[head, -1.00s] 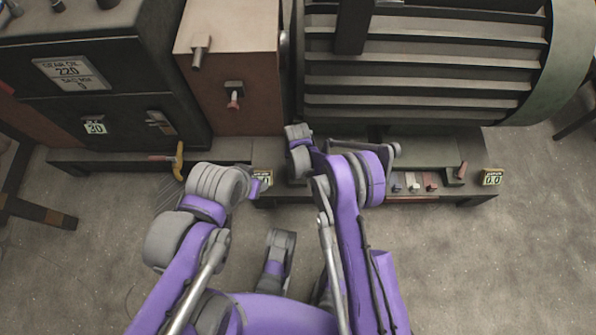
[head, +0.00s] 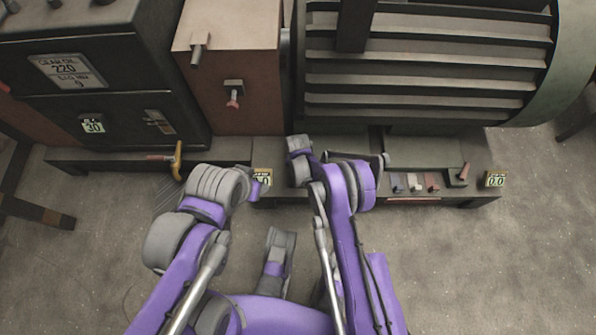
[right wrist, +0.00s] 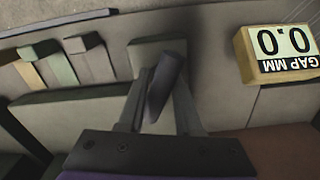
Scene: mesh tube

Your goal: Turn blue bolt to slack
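In the right wrist view a dark, slightly bluish handle (right wrist: 165,84) stands tilted at a small grey block on the bench; it may be the blue bolt, but its colour is too dim to be sure. My right gripper (right wrist: 158,82) has its two fingers apart, one on each side of this handle. I cannot tell whether they touch it. In the head view my right arm hides this handle. A gap display (right wrist: 280,50) beside it reads 0.0, upside down in the wrist view. My left arm ends at the bench in the head view, its fingers hidden.
Several small blocks (right wrist: 88,55) stand beside the handle. In the head view a reddish handle (head: 464,173) and a second gap display (head: 494,180) are at the bench's right end. A ribbed motor housing (head: 425,65) rises behind. A yellow-handled tool (head: 178,160) lies at left.

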